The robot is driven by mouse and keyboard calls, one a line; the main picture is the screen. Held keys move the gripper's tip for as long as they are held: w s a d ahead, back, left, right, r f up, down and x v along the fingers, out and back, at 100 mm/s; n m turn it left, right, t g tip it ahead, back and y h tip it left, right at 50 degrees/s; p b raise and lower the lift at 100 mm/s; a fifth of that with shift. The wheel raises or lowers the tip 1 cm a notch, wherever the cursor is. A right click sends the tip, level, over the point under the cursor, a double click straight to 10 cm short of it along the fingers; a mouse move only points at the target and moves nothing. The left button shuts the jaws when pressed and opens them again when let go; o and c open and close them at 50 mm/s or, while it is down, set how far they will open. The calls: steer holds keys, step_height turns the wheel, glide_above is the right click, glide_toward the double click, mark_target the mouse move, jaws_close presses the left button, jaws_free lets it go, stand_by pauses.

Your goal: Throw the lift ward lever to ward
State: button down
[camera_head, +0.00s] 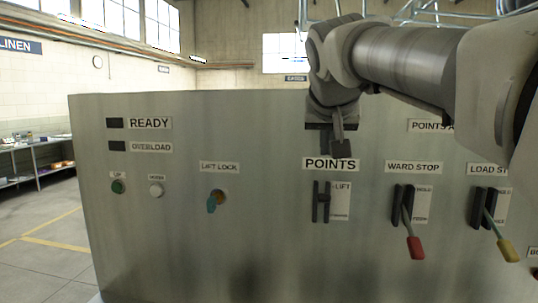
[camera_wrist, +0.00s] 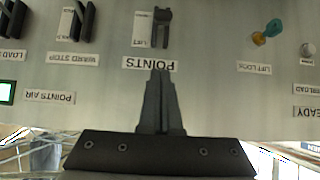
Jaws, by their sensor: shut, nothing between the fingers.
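The lift/ward lever is the black lever (camera_head: 321,202) under the POINTS label on the metal panel, beside a small plate with LIFT at its top. The plate's lower word is too small to read. In the wrist view, which is upside down, the lever (camera_wrist: 162,18) stands out from its slot beyond the POINTS label. Which end it rests at is hard to tell. My gripper (camera_head: 341,148) is in front of the panel, just above the POINTS label, pointing down. Its fingers (camera_wrist: 159,78) are together and empty, apart from the lever.
To the right are the red-handled WARD STOP lever (camera_head: 414,245) and the yellow-handled LOAD STOP lever (camera_head: 508,249). To the left are a LIFT LOCK key (camera_head: 213,200), a green button (camera_head: 118,186) and a white button (camera_head: 156,189). My arm crosses the upper right.

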glide_above(322, 199)
steer(key=w, duration=0.2)
steer(key=f, duration=0.3)
steer(key=d+f, duration=0.1)
steer(key=shift+w+f+p, duration=0.2)
steer(key=shift+f+p, duration=0.15)
steer(key=shift+f, duration=0.05)
steer(key=f, duration=0.1)
steer(key=s+f, duration=0.1)
steer(key=shift+a+f, duration=0.15)
steer(key=shift+f, duration=0.2)
steer(key=shift+s+f, duration=0.1)
steer(key=shift+f, duration=0.4)
steer(key=shift+s+f, duration=0.1)
steer(key=shift+f+b, duration=0.15)
steer(key=shift+b, duration=0.3)
